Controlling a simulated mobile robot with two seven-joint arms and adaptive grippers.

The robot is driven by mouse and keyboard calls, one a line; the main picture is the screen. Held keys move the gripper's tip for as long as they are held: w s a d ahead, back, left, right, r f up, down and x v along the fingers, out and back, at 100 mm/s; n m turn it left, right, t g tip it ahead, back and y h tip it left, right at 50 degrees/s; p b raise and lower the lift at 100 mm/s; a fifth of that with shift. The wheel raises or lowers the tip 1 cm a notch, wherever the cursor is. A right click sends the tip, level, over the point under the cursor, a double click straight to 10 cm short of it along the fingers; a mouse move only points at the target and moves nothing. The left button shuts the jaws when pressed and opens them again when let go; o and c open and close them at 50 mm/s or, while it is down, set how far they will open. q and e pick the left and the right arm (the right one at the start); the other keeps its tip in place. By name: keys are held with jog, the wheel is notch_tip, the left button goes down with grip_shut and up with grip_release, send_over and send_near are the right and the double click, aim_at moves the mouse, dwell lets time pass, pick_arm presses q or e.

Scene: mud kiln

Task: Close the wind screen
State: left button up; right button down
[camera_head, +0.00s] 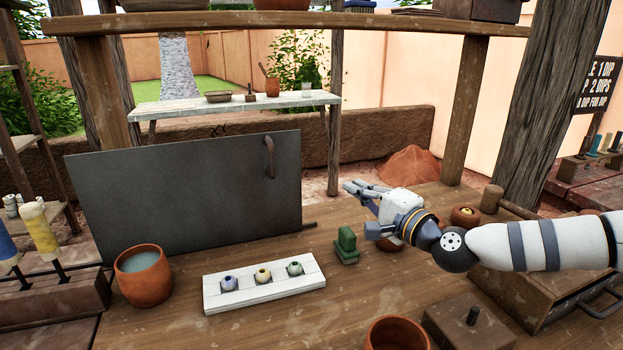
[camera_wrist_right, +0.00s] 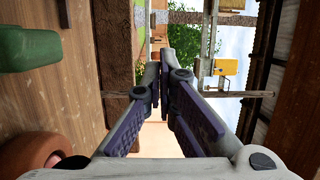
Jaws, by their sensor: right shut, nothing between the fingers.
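The wind screen (camera_head: 185,195) is a dark grey flat panel standing upright at the back left of the wooden table, with a curved handle (camera_head: 269,157) near its upper right corner. My right gripper (camera_head: 356,189) is to the right of the panel and apart from it, above the table and pointing left. It is shut and empty; its two fingers also show in the right wrist view (camera_wrist_right: 165,90). The panel cannot be made out in the wrist view. My left gripper is not in view.
A green block (camera_head: 346,246) stands just left of my right gripper. A white tray (camera_head: 265,298) with small pots and a clay cup (camera_head: 143,278) sit in front of the panel. A wooden post (camera_head: 470,110) rises behind my gripper. The table's front middle is fairly clear.

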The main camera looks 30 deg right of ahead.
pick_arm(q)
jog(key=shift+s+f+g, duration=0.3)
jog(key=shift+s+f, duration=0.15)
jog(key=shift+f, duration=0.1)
pick_arm(e)
jog(key=w+a, duration=0.4)
jog(key=w, duration=0.4)
jog(key=shift+w+f, duration=0.15)
